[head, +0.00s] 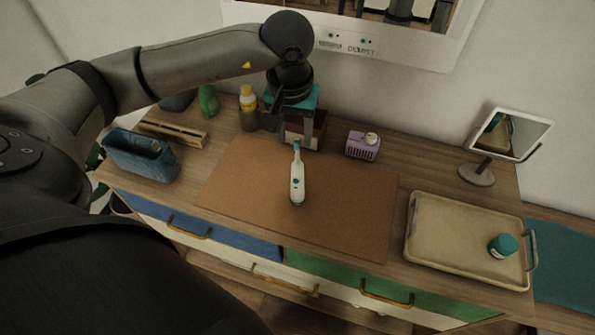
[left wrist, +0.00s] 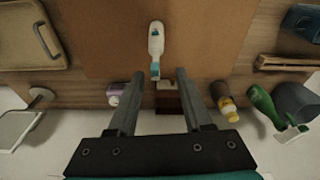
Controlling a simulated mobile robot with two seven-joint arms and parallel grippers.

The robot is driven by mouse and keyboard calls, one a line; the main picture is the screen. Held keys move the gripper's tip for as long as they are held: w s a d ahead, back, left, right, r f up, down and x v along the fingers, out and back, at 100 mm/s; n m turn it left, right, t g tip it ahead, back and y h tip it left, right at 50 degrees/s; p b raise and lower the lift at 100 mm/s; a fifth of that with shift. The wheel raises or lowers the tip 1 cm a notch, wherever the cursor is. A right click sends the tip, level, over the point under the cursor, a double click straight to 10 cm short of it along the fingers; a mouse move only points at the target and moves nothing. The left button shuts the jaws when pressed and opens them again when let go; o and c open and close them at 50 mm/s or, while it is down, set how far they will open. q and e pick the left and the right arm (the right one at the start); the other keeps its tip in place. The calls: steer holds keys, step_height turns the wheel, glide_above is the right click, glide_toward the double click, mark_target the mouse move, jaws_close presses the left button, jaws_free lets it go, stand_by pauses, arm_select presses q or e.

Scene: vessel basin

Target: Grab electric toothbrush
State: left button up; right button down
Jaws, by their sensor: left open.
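The white and teal electric toothbrush (head: 297,180) stands out on the brown mat (head: 245,185) in the middle of the counter, its head towards the wall. In the left wrist view the toothbrush (left wrist: 155,45) shows ahead of the fingers, near the top middle. My left gripper (head: 296,135) is at the back edge of the mat, by the brush head end. My right gripper is not in view.
A dark red box (head: 318,132) stands behind the mat near the gripper. A purple container (head: 362,147) is to its right, bottles (head: 248,100) to its left. A tray (head: 440,250) with a teal-lidded jar (head: 503,245), a mirror (head: 478,174) and a blue bin (head: 140,158) flank the mat.

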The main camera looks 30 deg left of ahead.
mark_target(298, 150)
arm_select(q)
steer(key=shift+w+d+f+p, duration=0.1)
steer(key=shift+w+f+p, duration=0.15)
steer(key=shift+f, duration=1.1)
steer(key=shift+w+d+f+p, duration=0.1)
steer(key=shift+w+f+p, duration=0.1)
steer(key=shift+f, duration=1.15)
steer(key=shift+c, duration=0.2)
jaws_close()
